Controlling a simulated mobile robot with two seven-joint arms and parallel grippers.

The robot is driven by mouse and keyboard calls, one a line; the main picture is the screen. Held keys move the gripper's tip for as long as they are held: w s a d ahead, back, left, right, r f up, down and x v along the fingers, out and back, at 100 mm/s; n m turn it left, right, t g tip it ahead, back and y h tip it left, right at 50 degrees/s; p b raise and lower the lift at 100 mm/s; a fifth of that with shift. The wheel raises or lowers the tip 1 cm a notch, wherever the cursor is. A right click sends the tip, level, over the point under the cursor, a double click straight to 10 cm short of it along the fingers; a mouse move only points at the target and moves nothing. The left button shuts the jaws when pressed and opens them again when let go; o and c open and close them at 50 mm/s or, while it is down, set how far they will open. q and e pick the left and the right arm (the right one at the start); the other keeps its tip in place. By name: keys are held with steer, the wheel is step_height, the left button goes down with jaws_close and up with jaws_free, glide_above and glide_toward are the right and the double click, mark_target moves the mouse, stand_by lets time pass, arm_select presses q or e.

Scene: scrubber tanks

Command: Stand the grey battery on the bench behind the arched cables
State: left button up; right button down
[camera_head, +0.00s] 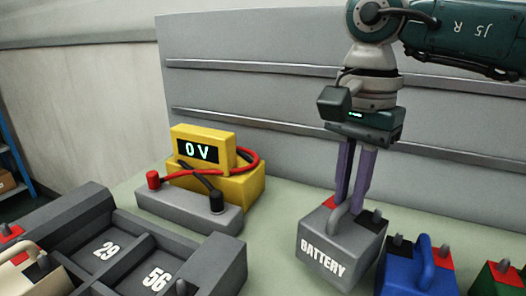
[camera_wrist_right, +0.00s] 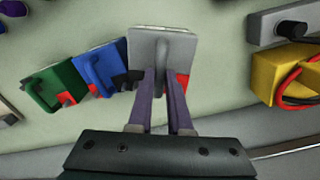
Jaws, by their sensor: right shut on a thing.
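The grey battery (camera_head: 342,245), marked BATTERY, has a grey handle, a red terminal and a black one; it also shows in the right wrist view (camera_wrist_right: 150,45). My right gripper (camera_head: 352,208), with purple fingers pointing down, is shut on its handle; the fingers also show in the right wrist view (camera_wrist_right: 163,80). The battery looks upright; whether its base touches the bench (camera_head: 270,205) cannot be told. The arched red cable (camera_head: 245,155) and black cable (camera_head: 203,180) run from a yellow tester (camera_head: 205,148) reading 0 V to a grey terminal block (camera_head: 185,205), left of the battery. My left gripper is not in view.
A blue battery (camera_head: 400,268) stands close right of the grey one, with a green battery (camera_head: 495,280) beyond. A grey panel (camera_head: 260,95) closes the back.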

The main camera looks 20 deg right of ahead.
mark_target(342, 231)
step_height(342, 231, down, 4)
steer(key=shift+f, duration=0.1)
stand_by(0.4)
steer(key=c, duration=1.3)
jaws_free()
steer(key=shift+f, duration=0.2)
steer(key=o, duration=0.5)
steer(key=shift+c, duration=0.2)
steer(key=shift+r, duration=0.1)
